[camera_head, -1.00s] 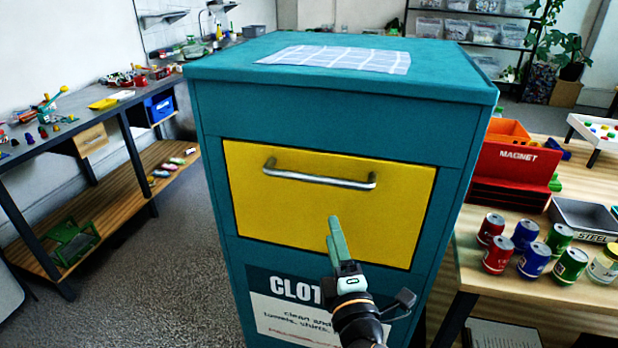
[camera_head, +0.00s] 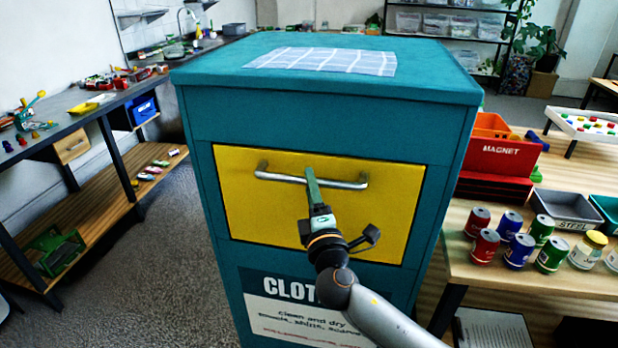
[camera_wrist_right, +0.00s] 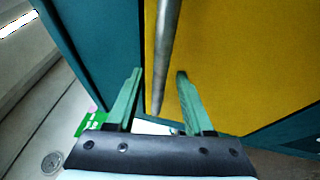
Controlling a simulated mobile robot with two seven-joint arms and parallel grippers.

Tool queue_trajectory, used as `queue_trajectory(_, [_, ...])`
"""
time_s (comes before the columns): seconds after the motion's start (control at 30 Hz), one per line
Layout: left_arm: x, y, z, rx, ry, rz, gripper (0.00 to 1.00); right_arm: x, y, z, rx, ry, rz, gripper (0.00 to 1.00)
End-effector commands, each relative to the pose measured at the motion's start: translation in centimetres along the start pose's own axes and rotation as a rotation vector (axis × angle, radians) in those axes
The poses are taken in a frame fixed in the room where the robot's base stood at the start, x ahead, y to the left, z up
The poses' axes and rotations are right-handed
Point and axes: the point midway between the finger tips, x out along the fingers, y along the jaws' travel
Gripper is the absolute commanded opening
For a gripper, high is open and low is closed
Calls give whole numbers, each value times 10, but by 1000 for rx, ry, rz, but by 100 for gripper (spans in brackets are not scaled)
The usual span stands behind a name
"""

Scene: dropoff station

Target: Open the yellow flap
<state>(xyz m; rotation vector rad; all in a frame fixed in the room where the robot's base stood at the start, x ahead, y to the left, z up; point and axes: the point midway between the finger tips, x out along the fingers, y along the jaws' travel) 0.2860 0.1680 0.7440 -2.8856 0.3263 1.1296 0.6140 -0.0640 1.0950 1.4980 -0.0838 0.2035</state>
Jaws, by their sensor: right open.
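The yellow flap (camera_head: 385,205) is set in the front of a teal clothing bin (camera_head: 300,116) and appears closed. A silver bar handle (camera_head: 340,183) runs across its upper part. My right gripper (camera_head: 312,178) is in front of the flap, with its fingertips at the middle of the handle in the head view. In the right wrist view my right gripper (camera_wrist_right: 158,85) is open, with the handle (camera_wrist_right: 168,45) running between its two green fingers, neither seen clamped on it. The yellow flap (camera_wrist_right: 235,60) lies behind. My left gripper is not in view.
A checked cloth (camera_head: 325,61) lies on top of the bin. At right a wooden table holds several cans (camera_head: 520,250), a red MAGNET box (camera_head: 497,160) and a steel bin (camera_head: 565,208). A workbench (camera_head: 80,125) stands at left, with bare floor between.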

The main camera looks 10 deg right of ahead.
Motion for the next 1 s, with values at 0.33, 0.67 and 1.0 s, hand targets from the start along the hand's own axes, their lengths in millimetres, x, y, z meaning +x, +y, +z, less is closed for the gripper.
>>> queue_trajectory(0.33, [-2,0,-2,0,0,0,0,23,0,0,0,1,0,52])
queue_trajectory(0.67, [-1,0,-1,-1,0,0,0,23,0,0,0,1,0,42])
queue_trajectory(1.0, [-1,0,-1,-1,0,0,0,22,0,0,0,1,0,4])
